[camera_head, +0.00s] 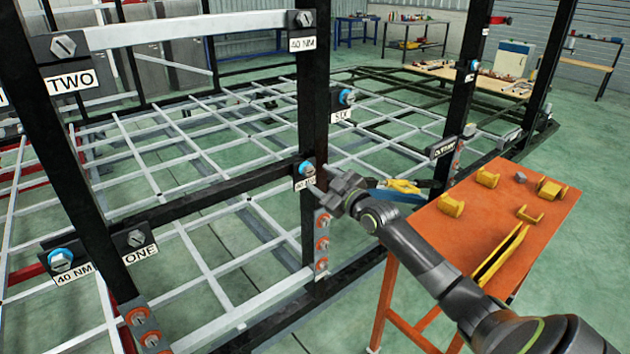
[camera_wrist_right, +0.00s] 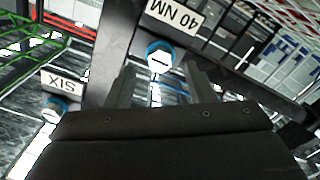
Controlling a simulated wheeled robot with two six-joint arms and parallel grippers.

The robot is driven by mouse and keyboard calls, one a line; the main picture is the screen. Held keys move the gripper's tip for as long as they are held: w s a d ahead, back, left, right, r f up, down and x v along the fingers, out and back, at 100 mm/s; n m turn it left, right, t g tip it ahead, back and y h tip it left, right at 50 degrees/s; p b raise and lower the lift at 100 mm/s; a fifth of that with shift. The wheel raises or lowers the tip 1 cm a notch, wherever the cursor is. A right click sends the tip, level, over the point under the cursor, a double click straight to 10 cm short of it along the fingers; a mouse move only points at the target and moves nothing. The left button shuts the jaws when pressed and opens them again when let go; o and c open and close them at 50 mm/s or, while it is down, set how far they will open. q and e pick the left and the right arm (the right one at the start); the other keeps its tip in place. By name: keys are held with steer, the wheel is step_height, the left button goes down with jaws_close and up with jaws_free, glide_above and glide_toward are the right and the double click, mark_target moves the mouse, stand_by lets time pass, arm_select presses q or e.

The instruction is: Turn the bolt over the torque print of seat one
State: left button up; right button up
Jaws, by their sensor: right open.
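Seat one is a black bar with an ONE plate (camera_head: 139,251) at its left end. A bare grey bolt (camera_head: 136,238) sits over ONE, and a blue-collared bolt (camera_head: 61,260) over a 40 NM print (camera_head: 75,274) beside it. At the bar's right end, on the middle post, is another blue-collared bolt (camera_head: 308,169) over a small print (camera_head: 304,184). The right wrist view shows this bolt (camera_wrist_right: 160,57) by a 40 NM print (camera_wrist_right: 174,15). My right gripper (camera_head: 321,179) is open, facing this bolt, its fingers either side in the wrist view; contact is unclear. My left gripper is not in view.
An orange table (camera_head: 470,225) with yellow parts stands under my right arm. A SIX plate (camera_head: 342,114) with a blue-collared bolt is above right of the gripper. A TWO plate (camera_head: 72,83) is upper left. Black posts and white grid bars surround the bolt.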

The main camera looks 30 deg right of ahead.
mark_target(311, 172)
steer(key=shift+w+a, duration=0.1)
steer(key=shift+w, duration=1.5)
steer(key=shift+c, duration=0.4)
steer(key=c, duration=0.9)
steer(key=shift+m, duration=0.3)
